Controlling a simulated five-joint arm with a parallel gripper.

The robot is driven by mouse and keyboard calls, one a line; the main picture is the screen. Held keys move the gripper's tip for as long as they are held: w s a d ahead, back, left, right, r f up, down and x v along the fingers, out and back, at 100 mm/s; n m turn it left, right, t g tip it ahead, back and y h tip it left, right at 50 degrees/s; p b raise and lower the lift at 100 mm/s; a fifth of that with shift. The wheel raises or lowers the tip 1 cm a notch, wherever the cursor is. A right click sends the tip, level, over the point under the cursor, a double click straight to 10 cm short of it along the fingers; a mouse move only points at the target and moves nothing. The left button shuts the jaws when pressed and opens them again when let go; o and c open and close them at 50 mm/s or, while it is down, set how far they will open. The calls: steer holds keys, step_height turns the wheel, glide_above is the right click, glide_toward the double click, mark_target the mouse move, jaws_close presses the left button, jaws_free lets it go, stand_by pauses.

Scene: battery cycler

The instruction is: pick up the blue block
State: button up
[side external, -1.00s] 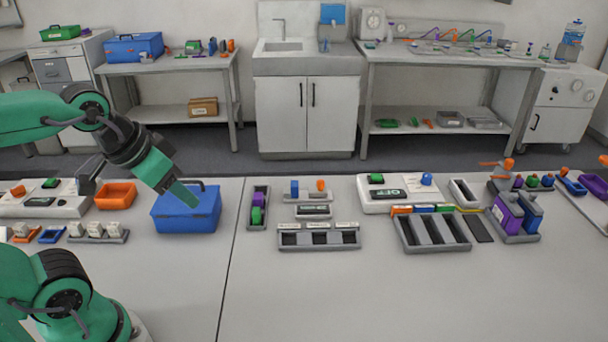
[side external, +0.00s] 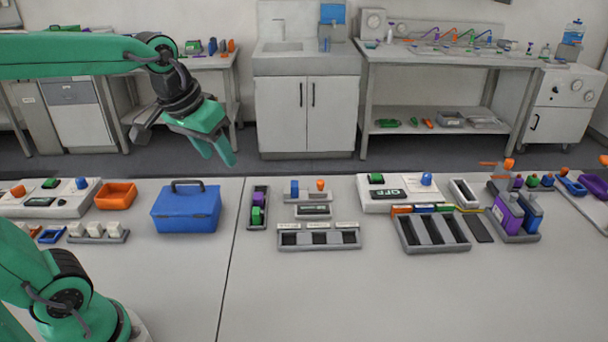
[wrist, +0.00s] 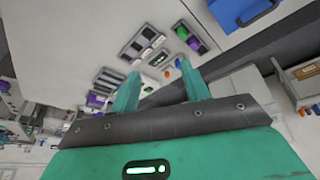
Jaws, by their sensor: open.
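My gripper (side external: 217,155) is open and empty, raised above the back edge of the bench, up and right of the blue toolbox. Its two green fingers also show spread apart in the wrist view (wrist: 161,80). A small blue block (side external: 294,188) stands in a small grey holder beside an orange piece, right of the bench seam and lower than my gripper. A larger blue block (side external: 530,212) stands beside a purple block (side external: 507,214) in a grey holder at the right. I cannot tell which of these is the task's block.
A blue toolbox (side external: 187,211) with a handle stands left of the seam. A narrow tray (side external: 258,224) holds purple and green blocks. Slotted grey trays (side external: 319,246) (side external: 433,249) lie further right. The front of the bench is clear right of the seam.

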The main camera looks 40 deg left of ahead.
steer(key=w+a+n+g, duration=0.1)
steer(key=w+a+n, duration=0.1)
steer(key=w, duration=0.7)
steer(key=n+g, duration=0.3)
steer(key=n, duration=0.2)
glide_toward(295, 185)
steer(key=shift+s+f, duration=0.2)
steer(key=shift+s, duration=0.05)
steer(key=shift+w+f, duration=0.15)
steer(key=shift+f, duration=0.15)
steer(key=shift+f, duration=0.1)
steer(key=shift+f, duration=1.2)
steer(key=shift+f, duration=0.15)
steer(key=shift+w+a+f, duration=0.1)
steer(key=shift+f, duration=2.35)
steer(key=shift+c, duration=0.5)
